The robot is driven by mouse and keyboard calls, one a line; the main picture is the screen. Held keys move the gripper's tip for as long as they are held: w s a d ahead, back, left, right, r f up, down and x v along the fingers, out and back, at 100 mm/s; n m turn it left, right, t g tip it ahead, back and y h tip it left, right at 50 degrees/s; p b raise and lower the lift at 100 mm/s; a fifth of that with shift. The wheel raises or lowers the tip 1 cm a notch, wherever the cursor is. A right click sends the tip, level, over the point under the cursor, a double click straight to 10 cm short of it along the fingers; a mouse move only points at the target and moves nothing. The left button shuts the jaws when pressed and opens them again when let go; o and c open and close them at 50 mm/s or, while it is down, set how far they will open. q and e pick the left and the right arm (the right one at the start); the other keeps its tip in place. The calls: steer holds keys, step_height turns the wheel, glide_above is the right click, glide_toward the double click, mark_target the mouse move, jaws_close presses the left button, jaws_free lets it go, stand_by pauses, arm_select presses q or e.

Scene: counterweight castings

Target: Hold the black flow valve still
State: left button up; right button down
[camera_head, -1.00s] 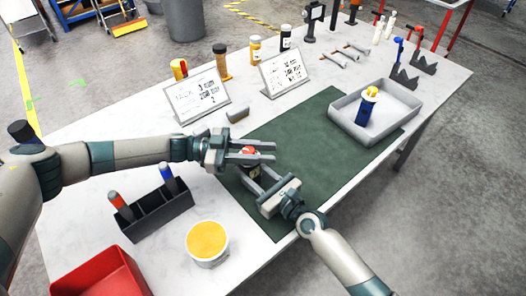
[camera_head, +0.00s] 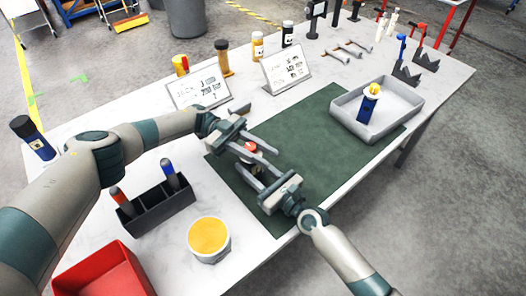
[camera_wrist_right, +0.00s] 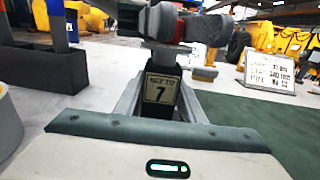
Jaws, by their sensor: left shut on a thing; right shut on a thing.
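The black flow valve (camera_wrist_right: 162,98) stands upright in the right wrist view, with a pale label marked 7 on its body. Its red top (camera_head: 250,147) shows in the head view between my left gripper's fingers. My left gripper (camera_head: 268,160) is shut on the valve's top, its fingers slanting down to the right. My right gripper (camera_head: 252,172) is shut on the valve's black body from the near side. The fingers hide much of the body in the head view.
The valve is over the near left part of a green mat (camera_head: 310,140). A grey tray (camera_head: 345,122) holds a blue item. A black holder (camera_head: 150,212), yellow-topped tub (camera_head: 209,238) and red bin (camera_head: 100,275) stand near left. Two signs (camera_head: 287,70) stand behind.

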arm_select(q)
steer(key=shift+a+m+g+y, duration=0.1)
steer(key=shift+m+g+y, duration=0.4)
steer(key=shift+g, duration=0.1)
steer(key=shift+s, duration=0.15)
steer(key=o, duration=1.1)
steer(key=shift+c, duration=0.2)
steer(key=shift+r, duration=0.15)
step_height(320, 180, up, 10)
steer(key=shift+f, duration=0.2)
